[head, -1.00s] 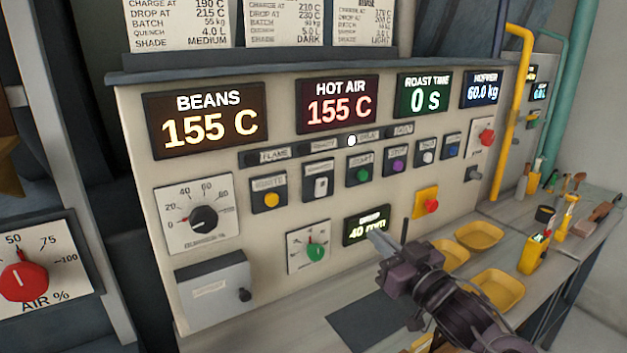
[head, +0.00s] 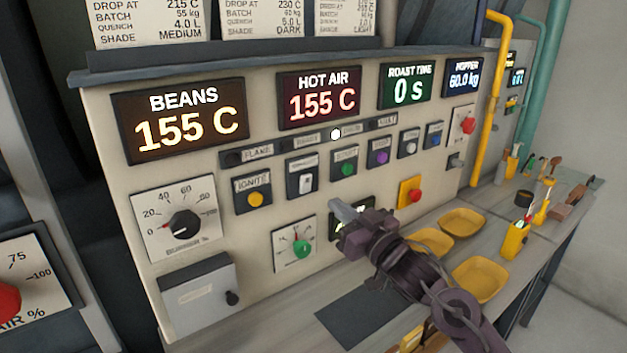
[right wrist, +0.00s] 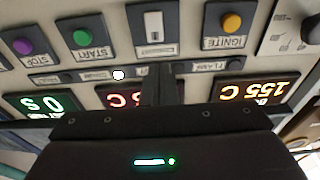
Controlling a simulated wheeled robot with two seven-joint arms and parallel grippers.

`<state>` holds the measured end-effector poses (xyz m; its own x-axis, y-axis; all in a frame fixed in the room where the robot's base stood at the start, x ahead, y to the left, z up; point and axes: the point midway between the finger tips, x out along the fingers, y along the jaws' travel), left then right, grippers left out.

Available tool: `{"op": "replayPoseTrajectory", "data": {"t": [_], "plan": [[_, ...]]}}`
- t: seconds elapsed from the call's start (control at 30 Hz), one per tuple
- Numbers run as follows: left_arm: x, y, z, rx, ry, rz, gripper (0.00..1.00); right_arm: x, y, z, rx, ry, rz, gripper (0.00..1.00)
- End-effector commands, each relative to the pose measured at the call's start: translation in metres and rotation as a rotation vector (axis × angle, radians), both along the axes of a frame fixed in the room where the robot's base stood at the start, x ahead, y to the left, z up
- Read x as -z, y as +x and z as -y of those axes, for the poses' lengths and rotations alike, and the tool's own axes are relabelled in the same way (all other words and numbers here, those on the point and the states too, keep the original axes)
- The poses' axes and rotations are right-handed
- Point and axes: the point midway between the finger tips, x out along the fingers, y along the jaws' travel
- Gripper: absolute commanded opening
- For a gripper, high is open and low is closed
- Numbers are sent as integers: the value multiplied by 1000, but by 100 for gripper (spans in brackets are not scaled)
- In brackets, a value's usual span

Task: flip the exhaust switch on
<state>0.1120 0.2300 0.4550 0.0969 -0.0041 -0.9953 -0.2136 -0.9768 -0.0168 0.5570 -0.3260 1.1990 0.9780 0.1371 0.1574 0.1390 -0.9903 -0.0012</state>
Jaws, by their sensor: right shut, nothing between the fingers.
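The exhaust switch (head: 306,182) is a white rocker on a dark plate in the panel's button row. It sits between the yellow ignite button (head: 256,199) and the green start button (head: 348,169). I cannot tell which way the rocker is set. In the right wrist view the exhaust switch (right wrist: 153,25) shows upside down near the top middle. My right gripper (head: 341,209) is shut and empty. My left gripper is not in view.
The cream control panel (head: 115,135) carries several displays and a burner dial (head: 185,222). A green knob (head: 302,248) and a grey box (head: 200,297) are lower down. A red button on a yellow plate (head: 411,193) is to the right. Yellow trays (head: 478,279) stand on the bench.

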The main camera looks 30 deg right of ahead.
Motion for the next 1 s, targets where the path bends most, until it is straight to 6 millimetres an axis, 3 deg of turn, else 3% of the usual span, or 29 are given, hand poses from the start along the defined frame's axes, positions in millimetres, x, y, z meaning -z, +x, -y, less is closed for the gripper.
{"op": "replayPoseTrajectory", "data": {"t": [0.13,0.5,1.0], "plan": [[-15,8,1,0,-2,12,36,-10,29,-4,1,1,3,0],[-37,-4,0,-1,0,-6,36,-16,83,-11,1,0,0,0],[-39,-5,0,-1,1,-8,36,-15,91,-13,0,-1,0,0]]}}
